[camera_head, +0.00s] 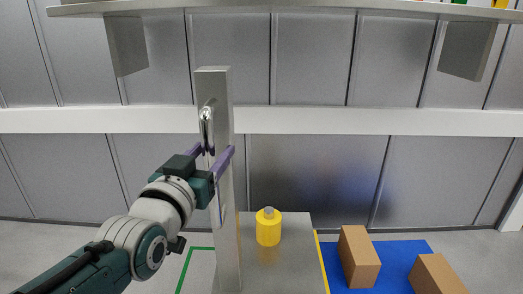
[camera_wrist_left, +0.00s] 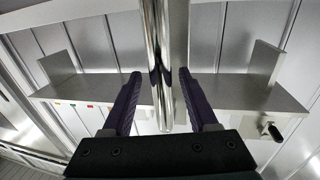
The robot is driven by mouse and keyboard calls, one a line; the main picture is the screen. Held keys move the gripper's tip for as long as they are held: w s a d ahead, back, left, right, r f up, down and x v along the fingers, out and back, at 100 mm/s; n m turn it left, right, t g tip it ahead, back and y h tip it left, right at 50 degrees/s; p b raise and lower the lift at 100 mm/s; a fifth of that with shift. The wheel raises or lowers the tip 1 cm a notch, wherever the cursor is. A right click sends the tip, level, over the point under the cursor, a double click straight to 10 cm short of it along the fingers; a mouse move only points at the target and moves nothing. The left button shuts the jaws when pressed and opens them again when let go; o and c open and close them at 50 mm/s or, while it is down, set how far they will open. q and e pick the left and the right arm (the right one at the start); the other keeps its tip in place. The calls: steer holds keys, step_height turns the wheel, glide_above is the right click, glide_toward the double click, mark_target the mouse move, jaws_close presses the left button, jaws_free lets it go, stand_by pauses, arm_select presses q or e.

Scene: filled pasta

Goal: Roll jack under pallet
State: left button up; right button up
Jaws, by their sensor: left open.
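A tall grey upright post (camera_head: 222,90) stands in front of my left arm, with a chrome bar handle (camera_head: 207,128) on its face. My left gripper (camera_head: 215,151) is open, with its purple fingers on either side of the post area just below the handle. In the left wrist view, a shiny chrome bar (camera_wrist_left: 164,60) runs between the open fingers of the left gripper (camera_wrist_left: 160,78); contact cannot be told. I cannot clearly make out a jack or a pallet. My right gripper is not in view.
A yellow cylinder (camera_head: 268,230) with a grey top stands on a grey surface (camera_head: 295,250) right of the post. Cardboard boxes (camera_head: 358,255) (camera_head: 436,275) are on a blue area (camera_head: 400,255) at right. A shelf (camera_head: 300,10) hangs above. Green and yellow lines show low down.

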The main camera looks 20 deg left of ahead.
arm_select(q)
steer(key=s+p, duration=0.4)
steer(key=s, duration=0.6)
steer(key=shift+d, duration=0.2)
steer(key=s+d+r+m+g+p, duration=0.2)
steer(key=s+r+g+p, duration=1.3)
steer(key=s+r+p, duration=1.25)
steer(key=w+r+p, duration=0.3)
steer(key=r+p, duration=3.2)
steer(key=p, duration=0.3)
steer(key=shift+w+a+r+t+h, duration=0.15)
steer(key=shift+r+t+h, duration=0.15)
steer(key=shift+r+h, duration=0.1)
